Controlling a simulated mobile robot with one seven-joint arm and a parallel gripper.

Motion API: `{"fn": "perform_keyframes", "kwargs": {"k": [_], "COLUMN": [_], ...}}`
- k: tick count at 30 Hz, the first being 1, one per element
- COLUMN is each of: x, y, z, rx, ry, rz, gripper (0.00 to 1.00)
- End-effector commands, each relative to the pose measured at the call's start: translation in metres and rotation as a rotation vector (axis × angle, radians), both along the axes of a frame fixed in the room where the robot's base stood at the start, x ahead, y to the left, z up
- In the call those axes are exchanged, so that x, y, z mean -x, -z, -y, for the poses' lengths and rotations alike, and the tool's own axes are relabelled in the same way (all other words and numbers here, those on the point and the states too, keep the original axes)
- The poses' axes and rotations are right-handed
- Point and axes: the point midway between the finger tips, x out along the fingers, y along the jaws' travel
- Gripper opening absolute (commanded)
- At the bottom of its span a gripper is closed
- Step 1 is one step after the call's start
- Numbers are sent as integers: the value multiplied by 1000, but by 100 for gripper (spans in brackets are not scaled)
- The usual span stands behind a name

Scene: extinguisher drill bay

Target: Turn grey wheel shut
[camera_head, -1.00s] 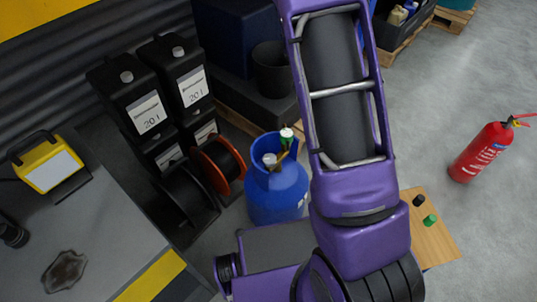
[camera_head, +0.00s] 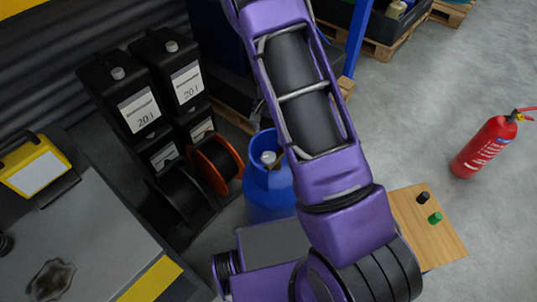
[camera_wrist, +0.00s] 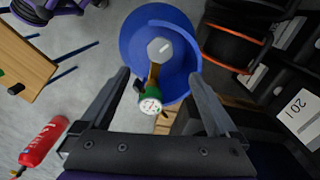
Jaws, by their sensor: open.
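The grey wheel (camera_head: 268,158) sits on top of a blue gas cylinder (camera_head: 264,196), inside its collar. In the wrist view the wheel (camera_wrist: 159,50) is a pale grey knob seen from above, inside the blue collar (camera_wrist: 187,72). A brass fitting leads from it to a round gauge with a green body (camera_wrist: 150,105). My gripper (camera_wrist: 158,76) is open and empty. Its fingers straddle the gauge in the picture, with the wheel slightly beyond the fingertips. In the head view my arm hides the gripper and the gauge.
Cable reels (camera_head: 214,165) and black 20 l canisters (camera_head: 140,100) stand left of the cylinder. A wooden-topped table (camera_head: 425,240) holds small black and green pieces at right. A red extinguisher (camera_head: 484,147) stands on open floor. A grey bench (camera_head: 90,240) is front left.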

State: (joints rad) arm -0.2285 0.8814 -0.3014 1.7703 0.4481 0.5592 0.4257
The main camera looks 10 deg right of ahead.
Motion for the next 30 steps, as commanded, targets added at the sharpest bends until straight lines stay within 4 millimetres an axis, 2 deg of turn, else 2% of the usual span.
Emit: {"fn": "perform_keyframes", "kwargs": {"k": [1, 9, 15, 21, 30], "x": [1, 1, 0, 0, 0], "y": [14, 73, 105, 119, 121], "z": [0, 0, 1, 1, 0], "rx": [-1, 1, 1, 1, 0], "ry": [2, 0, 0, -1, -1], "rz": [-4, -4, -1, 1, 1], "gripper": [95, 95, 95, 95, 95]}}
